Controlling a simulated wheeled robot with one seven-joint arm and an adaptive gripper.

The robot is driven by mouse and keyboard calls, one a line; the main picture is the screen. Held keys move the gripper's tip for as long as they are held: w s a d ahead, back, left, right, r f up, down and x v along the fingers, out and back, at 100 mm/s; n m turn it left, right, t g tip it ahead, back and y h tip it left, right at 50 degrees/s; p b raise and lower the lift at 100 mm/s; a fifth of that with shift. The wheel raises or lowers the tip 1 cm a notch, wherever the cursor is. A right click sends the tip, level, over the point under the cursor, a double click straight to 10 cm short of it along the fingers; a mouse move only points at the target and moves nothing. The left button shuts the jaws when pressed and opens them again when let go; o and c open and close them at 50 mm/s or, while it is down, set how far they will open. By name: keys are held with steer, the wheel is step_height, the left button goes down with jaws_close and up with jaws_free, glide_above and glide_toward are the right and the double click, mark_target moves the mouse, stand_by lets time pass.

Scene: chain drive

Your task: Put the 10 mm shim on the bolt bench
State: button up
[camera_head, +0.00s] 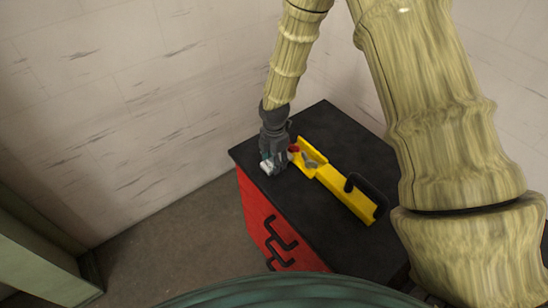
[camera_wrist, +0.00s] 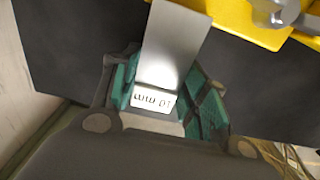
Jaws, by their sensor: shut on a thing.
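In the head view my gripper (camera_head: 272,160) is low over the left part of a black top (camera_head: 325,117) on a red cabinet (camera_head: 262,226). A small pale bit at the fingers may be the shim. I cannot tell whether the shim touches the top. No label marks this cabinet as the bolt bench.
A long yellow holder (camera_head: 343,190) lies on the black top, close to the right of my gripper. It bears a grey wrench-like tool (camera_head: 310,161), a red item (camera_head: 294,148) and a black part (camera_head: 368,187). A wall stands behind. The black top's far right is clear.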

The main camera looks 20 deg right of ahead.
steer(key=shift+f, duration=0.35)
steer(key=o, duration=1.4)
steer(key=shift+o, duration=0.2)
steer(key=shift+b, duration=0.45)
